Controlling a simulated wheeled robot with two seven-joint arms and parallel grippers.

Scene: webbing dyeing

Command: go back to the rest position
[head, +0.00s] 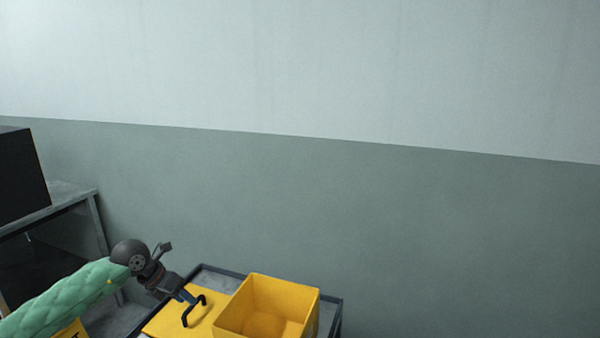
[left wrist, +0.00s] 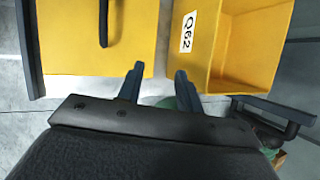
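My left gripper (head: 187,296) hangs over the cart at the lower middle of the head view, at the end of my green-sleeved arm. In the left wrist view its two dark fingers (left wrist: 158,82) stand apart with nothing between them, so it is open and empty. The fingers show close to a black handle on a yellow lid or panel (head: 160,322); I cannot tell from the head view whether they touch it. In the left wrist view the handle (left wrist: 103,22) lies apart from the fingers.
An open yellow bin (head: 222,318) stands on a dark-framed cart (head: 338,315), right of the panel. It bears a label reading Q62 (left wrist: 188,32) and looks empty. A grey table (head: 75,192) with a black box (head: 22,178) is at left. A bare wall is behind.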

